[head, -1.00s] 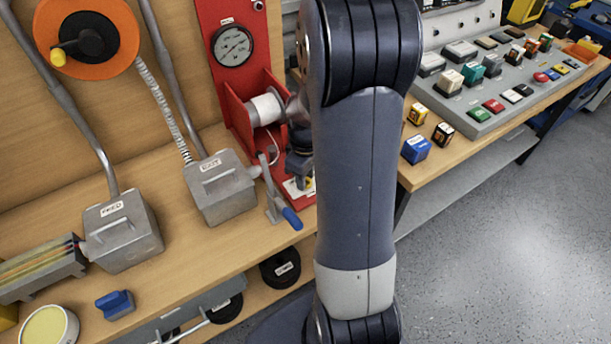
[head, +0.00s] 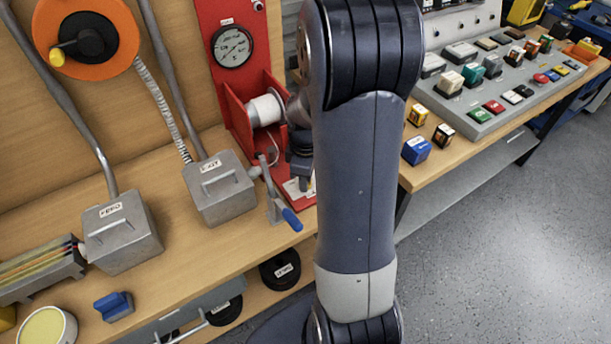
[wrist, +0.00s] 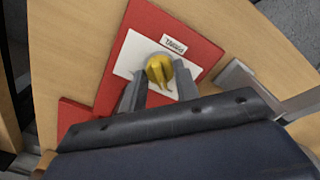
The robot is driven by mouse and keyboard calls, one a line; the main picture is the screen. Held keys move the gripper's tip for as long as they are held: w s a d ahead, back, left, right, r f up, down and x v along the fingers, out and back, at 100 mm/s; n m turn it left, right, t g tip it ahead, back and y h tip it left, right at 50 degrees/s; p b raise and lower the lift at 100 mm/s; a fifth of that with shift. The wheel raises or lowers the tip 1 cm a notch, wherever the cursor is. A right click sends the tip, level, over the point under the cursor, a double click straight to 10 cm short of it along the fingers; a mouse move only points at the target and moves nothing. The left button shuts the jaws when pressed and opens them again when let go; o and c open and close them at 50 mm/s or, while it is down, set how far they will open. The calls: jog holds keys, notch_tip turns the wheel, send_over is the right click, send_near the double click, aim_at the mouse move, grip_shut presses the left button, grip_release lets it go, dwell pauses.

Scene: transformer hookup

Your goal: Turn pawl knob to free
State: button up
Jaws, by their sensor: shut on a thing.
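The yellow pawl knob (wrist: 158,67) sits on a white plate (wrist: 128,62) on a red base in the wrist view. A small label (wrist: 173,44) lies just beyond it, too blurred to read surely. My gripper (wrist: 158,80) is shut on the knob, with one grey finger on each side. In the head view my arm hides the knob; only a dark part of my wrist shows beside the red stand (head: 236,110).
The red stand carries a gauge (head: 233,46) and a white spool (head: 265,109). A lever with a blue handle (head: 292,219) stands close to my wrist. Grey boxes (head: 220,190) are to the left. A bench with buttons (head: 490,85) is to the right.

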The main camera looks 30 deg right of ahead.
jog(key=o, duration=1)
notch_tip(320, 180, up, 11)
jog(key=shift+f, duration=0.1)
notch_tip(320, 180, down, 11)
jog(key=shift+f, duration=0.1)
jog(key=shift+r, duration=0.2)
dwell(0.4)
jog(key=shift+r, duration=0.1)
